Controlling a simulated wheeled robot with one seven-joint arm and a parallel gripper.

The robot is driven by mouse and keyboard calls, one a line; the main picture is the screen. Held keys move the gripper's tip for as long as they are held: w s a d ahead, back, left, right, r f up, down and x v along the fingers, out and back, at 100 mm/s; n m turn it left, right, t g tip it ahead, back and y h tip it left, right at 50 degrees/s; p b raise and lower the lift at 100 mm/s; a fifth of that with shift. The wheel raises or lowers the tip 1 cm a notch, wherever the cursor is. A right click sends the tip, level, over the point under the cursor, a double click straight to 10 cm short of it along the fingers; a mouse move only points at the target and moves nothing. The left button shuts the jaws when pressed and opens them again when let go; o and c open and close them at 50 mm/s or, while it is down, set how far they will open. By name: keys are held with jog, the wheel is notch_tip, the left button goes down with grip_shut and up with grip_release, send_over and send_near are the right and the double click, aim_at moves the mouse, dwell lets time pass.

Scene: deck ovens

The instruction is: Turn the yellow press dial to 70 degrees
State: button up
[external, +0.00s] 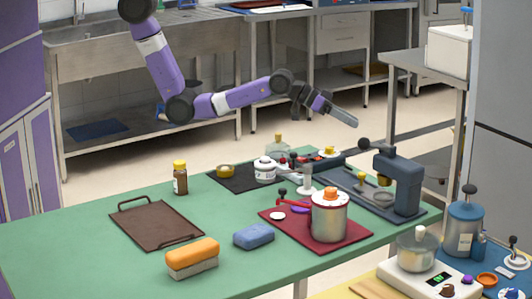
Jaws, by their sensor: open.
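A dark blue press (402,180) with a black-knobbed lever stands at the table's right end. A small yellow piece (361,177) sits on the left part of its base, and a yellow knob (330,151) lies farther back on a dark panel. I cannot tell which of them is the press dial, nor read any angle. My gripper (347,117) is open and empty in the air above the far right of the table, apart from the press and both yellow pieces. The gap between its fingers is hard to see at this size.
A steel pot (330,217) with an orange knob stands on a red board (355,238) in front of the press. A white jar (265,170), spice bottle (180,180), brown tray (150,226), brush (192,259) and blue sponge (254,236) are farther left. The green tabletop (80,240) is bare at left.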

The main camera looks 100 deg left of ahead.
jog(key=w+a+r+g, duration=0.2)
jog(key=w+r+g, duration=0.1)
jog(key=w+g, duration=0.15)
jog(key=n+g, duration=0.2)
jog(key=g, duration=0.6)
send_over(329, 147)
notch_tip(329, 147, down, 5)
jog(key=shift+w+f, duration=0.1)
jog(key=shift+w, duration=0.05)
jog(key=shift+f, duration=0.15)
jog(key=shift+n, duration=0.3)
notch_tip(329, 147, down, 7)
jog(key=shift+f+p, duration=0.2)
jog(key=shift+p, duration=0.15)
jog(key=shift+c, duration=0.4)
grip_shut()
